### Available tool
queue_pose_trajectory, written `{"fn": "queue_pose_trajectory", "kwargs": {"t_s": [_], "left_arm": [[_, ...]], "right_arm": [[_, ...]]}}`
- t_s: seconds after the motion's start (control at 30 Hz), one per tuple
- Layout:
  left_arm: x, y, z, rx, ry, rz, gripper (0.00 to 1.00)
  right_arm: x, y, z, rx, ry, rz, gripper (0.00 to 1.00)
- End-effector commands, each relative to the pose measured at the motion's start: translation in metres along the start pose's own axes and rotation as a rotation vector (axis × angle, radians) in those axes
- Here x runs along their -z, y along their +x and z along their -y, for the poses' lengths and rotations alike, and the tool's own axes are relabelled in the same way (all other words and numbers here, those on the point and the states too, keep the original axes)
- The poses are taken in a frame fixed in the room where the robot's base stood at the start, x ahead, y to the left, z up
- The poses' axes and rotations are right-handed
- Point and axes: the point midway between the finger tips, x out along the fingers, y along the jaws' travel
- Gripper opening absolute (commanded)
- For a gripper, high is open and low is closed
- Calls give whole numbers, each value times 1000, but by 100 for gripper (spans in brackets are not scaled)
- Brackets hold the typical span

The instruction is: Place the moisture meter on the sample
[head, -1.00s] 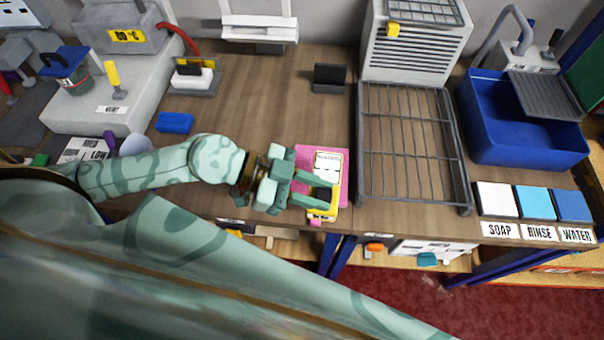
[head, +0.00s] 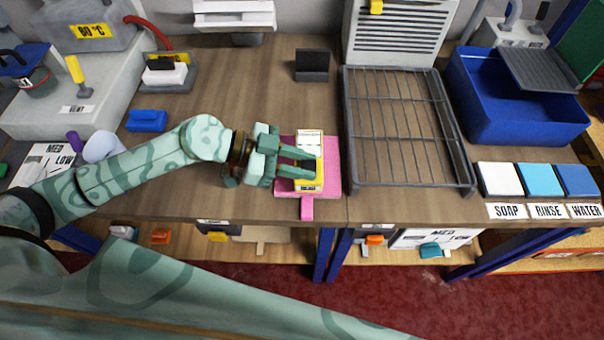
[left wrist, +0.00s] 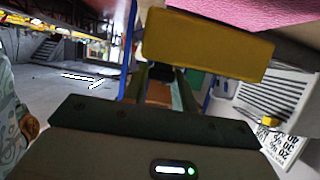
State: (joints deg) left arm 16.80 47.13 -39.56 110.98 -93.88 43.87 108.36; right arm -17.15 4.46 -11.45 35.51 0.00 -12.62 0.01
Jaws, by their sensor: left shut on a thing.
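The moisture meter (head: 309,146) is a yellow block with a white, printed top. My left gripper (head: 298,165) is shut on it, with its fingers across the yellow part. In the left wrist view the meter's yellow body (left wrist: 208,50) fills the upper middle. The sample (head: 328,188) is a pink mat with a small pink tab at its front edge, lying flat on the bench. The meter is over the sample in the head view; I cannot tell whether it touches it. The arm and meter hide part of the sample. My right gripper is not in view.
A grey wire rack (head: 405,130) stands just right of the sample. Further right are a blue basin (head: 510,115) and soap, rinse and water blocks (head: 537,180). A blue block (head: 146,121) lies at the left.

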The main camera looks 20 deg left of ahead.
Motion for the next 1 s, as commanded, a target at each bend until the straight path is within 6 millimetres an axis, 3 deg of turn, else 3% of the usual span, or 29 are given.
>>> {"fn": "queue_pose_trajectory", "kwargs": {"t_s": [0.13, 0.3, 0.63, 0.67, 0.73, 1.0], "left_arm": [[-12, 5, 10, 1, -1, -1, 0], [-39, 16, 9, -1, -3, -1, 0], [-38, 15, 8, 1, 0, -1, 0], [-39, 16, 8, 0, -1, 0, 30], [-39, 16, 8, 0, 0, 0, 49], [-38, 15, 8, 0, 0, 0, 49]], "right_arm": [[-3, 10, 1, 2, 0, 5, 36], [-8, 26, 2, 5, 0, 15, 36], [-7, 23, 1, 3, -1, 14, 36], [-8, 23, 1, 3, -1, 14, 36], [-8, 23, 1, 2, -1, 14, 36], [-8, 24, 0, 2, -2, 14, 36]]}}
